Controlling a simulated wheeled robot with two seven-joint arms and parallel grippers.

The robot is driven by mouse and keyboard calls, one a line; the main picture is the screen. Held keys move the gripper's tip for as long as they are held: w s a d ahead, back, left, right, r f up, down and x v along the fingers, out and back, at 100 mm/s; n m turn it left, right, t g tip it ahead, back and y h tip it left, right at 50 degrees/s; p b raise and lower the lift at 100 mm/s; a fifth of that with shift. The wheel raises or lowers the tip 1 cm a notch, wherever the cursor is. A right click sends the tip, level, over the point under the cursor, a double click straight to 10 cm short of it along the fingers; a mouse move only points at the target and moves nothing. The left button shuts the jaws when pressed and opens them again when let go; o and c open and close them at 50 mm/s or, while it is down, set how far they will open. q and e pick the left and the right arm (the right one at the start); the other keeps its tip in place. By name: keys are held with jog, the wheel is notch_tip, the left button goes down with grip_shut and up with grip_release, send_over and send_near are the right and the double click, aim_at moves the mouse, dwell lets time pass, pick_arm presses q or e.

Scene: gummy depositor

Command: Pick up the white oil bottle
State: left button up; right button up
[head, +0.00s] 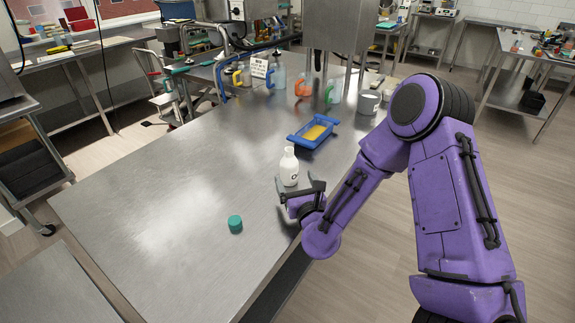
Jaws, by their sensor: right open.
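The white oil bottle (289,168) stands upright on the steel table (150,220), near its right edge. It has a narrow neck and a small dark mark on its front. My right gripper (296,183) is open and low at the bottle, with its fingers around the lower part. The arm comes in from the right. I cannot tell whether the fingers touch the bottle. My left gripper is not in view.
A teal cap or small jar (235,224) sits on the table in front of the bottle. A blue tray (298,138) with yellow contents lies just behind it. Several jugs and a grey pot (368,102) stand farther back. The table's left side is clear.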

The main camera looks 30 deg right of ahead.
aim_at(291, 156)
jog(key=p+x, duration=0.2)
jog(key=x, duration=0.3)
jog(key=shift+w+d+f, duration=0.15)
jog(key=shift+w+d, duration=0.05)
jog(key=shift+w, duration=0.15)
jog(key=c, duration=1.2)
jog(key=shift+c, duration=0.2)
jog(key=r+p, duration=0.4)
jog(key=shift+s+r, duration=0.25)
jog(key=shift+r, duration=0.15)
jog(key=s+r+p, duration=0.6)
jog(key=s+r, duration=0.2)
jog(key=s, duration=0.5)
jog(key=shift+s+a, duration=0.3)
jog(key=shift+a, duration=0.05)
jog(key=shift+r, duration=0.1)
